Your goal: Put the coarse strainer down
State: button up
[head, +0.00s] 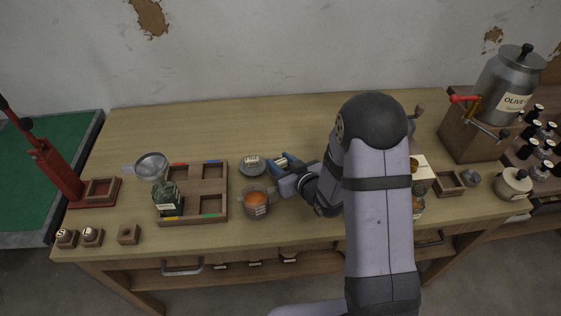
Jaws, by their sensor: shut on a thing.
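Just left of the fingertips is a round grey dish-like thing (252,166) with a pale label too small to read. I cannot tell whether it is the strainer's bowl or a separate dish, or whether it touches the held piece. A glass jug (256,204) with orange contents stands just in front of the fingers.
A red press (57,172) stands far left, an olive oil can (506,85) at right. The back left of the workbench (200,125) is clear.

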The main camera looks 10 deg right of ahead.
jog(key=shift+f, duration=0.15)
jog(key=shift+f+b, duration=0.6)
jog(key=shift+b, duration=0.1)
jog(key=shift+r, duration=0.15)
jog(key=o, duration=1.1)
jog(key=shift+c, duration=0.2)
jog(key=shift+s+r, duration=0.1)
jog(key=shift+s+d+r+p, duration=0.2)
jog(key=shift+s+r+p, duration=0.15)
jog(key=shift+r+p, duration=0.3)
jog(key=shift+s+d+r+p, duration=0.15)
jog(key=shift+s+r+p, duration=0.15)
jog(key=shift+r+p, duration=0.35)
jog(key=shift+s+d+r+p, duration=0.2)
jog(key=shift+s+r+p, duration=0.35)
jog(key=shift+r, duration=0.25)
jog(key=shift+s+d+r+p, duration=0.2)
jog(key=shift+s+r+p, duration=0.3)
jog(key=shift+r+p, duration=0.25)
jog(key=shift+s+d+r+p, duration=0.2)
jog(key=shift+s+r+p, duration=0.3)
jog(key=shift+r, duration=0.35)
jog(key=shift+s+d, duration=0.1)
